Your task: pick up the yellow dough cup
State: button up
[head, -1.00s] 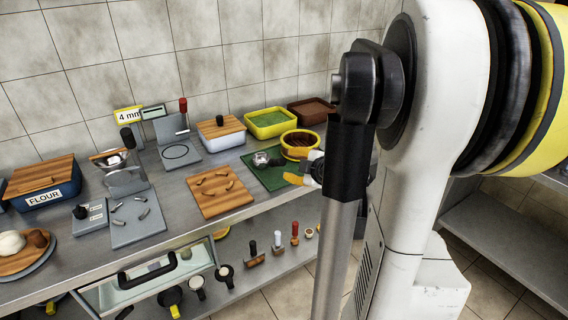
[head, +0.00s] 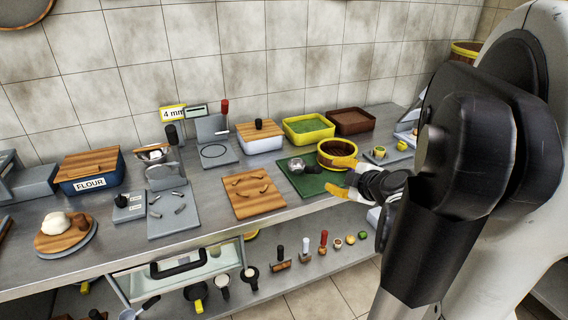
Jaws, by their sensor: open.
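My gripper (head: 340,178) reaches in from the right over the front edge of the green mat (head: 310,186). Its two yellow fingertips point left, open, with nothing visible between them. A small cup with yellow on it (head: 379,152) stands on a grey tray to the right, behind my gripper. A similar yellowish cup (head: 402,146) stands beside it. I cannot tell for sure which is the yellow dough cup. Both are small in view and apart from the fingers.
Yellow (head: 318,134) and brown (head: 365,122) bins stand behind. A wooden board (head: 252,204) lies left. Several small tools fill the lower shelf.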

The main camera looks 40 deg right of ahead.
aim_at(378, 150)
jog(key=z, duration=1.75)
